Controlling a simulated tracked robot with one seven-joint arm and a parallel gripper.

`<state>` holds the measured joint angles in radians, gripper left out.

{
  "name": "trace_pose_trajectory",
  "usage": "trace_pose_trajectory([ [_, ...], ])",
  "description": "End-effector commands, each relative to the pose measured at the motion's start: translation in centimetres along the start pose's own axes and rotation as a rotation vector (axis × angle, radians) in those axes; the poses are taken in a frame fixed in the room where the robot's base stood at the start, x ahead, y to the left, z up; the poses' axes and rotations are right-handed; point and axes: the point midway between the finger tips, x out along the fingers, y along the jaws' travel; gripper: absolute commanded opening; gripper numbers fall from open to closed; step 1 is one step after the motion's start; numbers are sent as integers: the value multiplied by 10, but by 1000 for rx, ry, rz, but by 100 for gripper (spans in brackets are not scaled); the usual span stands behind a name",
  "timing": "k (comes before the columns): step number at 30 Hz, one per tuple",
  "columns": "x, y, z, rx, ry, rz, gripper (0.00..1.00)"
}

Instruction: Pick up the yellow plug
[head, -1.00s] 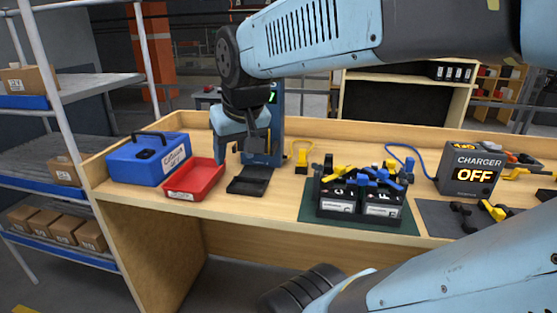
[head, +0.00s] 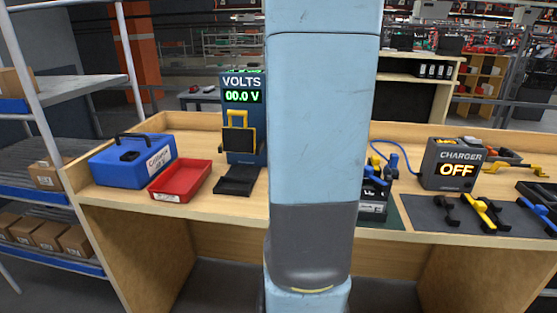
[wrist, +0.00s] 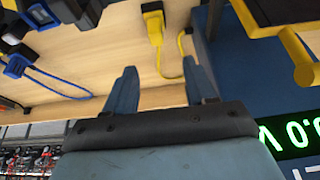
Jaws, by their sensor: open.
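The yellow plug (wrist: 154,26) lies on the wooden bench top in the wrist view, with a thin yellow cord beside it. One end of it looks dark. My gripper (wrist: 161,74) is open and empty; the plug appears beyond the gap between its two blue fingers, apart from them. In the head view my upright arm hides both the plug and my gripper.
The blue voltmeter (head: 257,91), with a yellow-and-black piece on its front, stands close by. A black tray (head: 237,181), red tray (head: 181,180) and blue case (head: 132,157) are left. Batteries (head: 373,207) and the charger (head: 455,165) are right.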

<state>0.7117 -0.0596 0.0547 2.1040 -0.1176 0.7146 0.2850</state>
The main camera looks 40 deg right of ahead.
Motion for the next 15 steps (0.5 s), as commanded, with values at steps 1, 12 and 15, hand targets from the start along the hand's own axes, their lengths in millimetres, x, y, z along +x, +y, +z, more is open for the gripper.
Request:
trace_pose_trajectory([
  [1, 7, 1, 0, 1, -4, 1, 55],
  [12, 67, 1, 2, -1, -4, 1, 55],
  [15, 76, 1, 2, -1, -2, 0, 55],
])
